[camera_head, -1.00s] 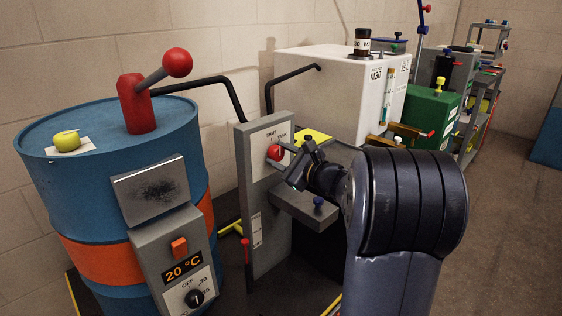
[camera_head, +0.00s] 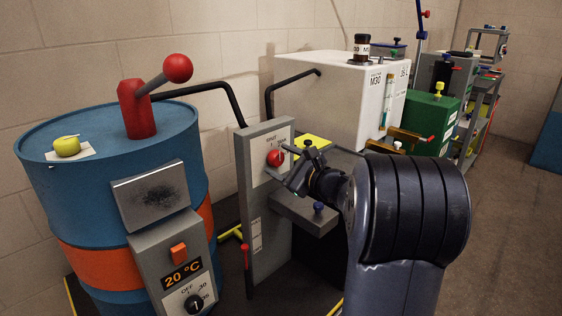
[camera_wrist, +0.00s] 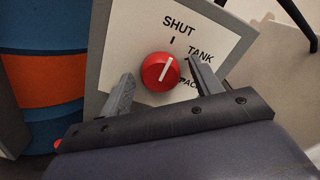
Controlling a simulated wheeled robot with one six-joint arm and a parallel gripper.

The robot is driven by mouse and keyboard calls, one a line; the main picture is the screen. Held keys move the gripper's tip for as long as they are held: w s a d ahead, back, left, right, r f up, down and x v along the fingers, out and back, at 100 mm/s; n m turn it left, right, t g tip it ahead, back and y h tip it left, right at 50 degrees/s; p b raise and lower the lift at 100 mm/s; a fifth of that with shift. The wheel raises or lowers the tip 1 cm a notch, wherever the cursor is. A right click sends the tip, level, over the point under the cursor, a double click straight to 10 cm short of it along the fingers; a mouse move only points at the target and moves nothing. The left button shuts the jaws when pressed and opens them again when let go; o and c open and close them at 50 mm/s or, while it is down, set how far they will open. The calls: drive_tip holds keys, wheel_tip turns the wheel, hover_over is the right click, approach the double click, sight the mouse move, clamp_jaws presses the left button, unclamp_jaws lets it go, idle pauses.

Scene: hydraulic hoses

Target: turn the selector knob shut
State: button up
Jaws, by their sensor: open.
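The red selector knob (camera_head: 275,158) sits on a white label plate on the grey upright panel (camera_head: 263,225). My gripper (camera_wrist: 160,70) is open, with one finger left and one right of the knob. Gaps show between the fingers and the knob. In the head view my gripper (camera_head: 286,170) is in front of the knob, partly covering the plate.
A blue and orange drum (camera_head: 60,205) with a red lever (camera_head: 137,108) and a control box (camera_head: 176,262) stands left. A grey shelf (camera_head: 305,212) juts out beneath my gripper. A white tank (camera_head: 325,95) and green box (camera_head: 428,118) stand behind. Floor is open at right.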

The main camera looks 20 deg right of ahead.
drive_tip(key=v, duration=1)
drive_tip(key=shift+s+p, duration=0.2)
drive_tip(key=shift+p, duration=0.2)
drive_tip(key=shift+w, duration=0.1)
drive_tip(key=b+x, duration=0.1)
drive_tip(key=x, duration=0.9)
drive_tip(key=shift+w+a, duration=0.1)
drive_tip(key=shift+w, duration=0.15)
drive_tip(key=shift+w+r+p, duration=0.1)
drive_tip(key=shift+r+p, duration=0.05)
drive_tip(key=shift+p, duration=0.15)
drive_tip(key=shift+m, duration=0.3)
drive_tip(key=shift+f, duration=0.25)
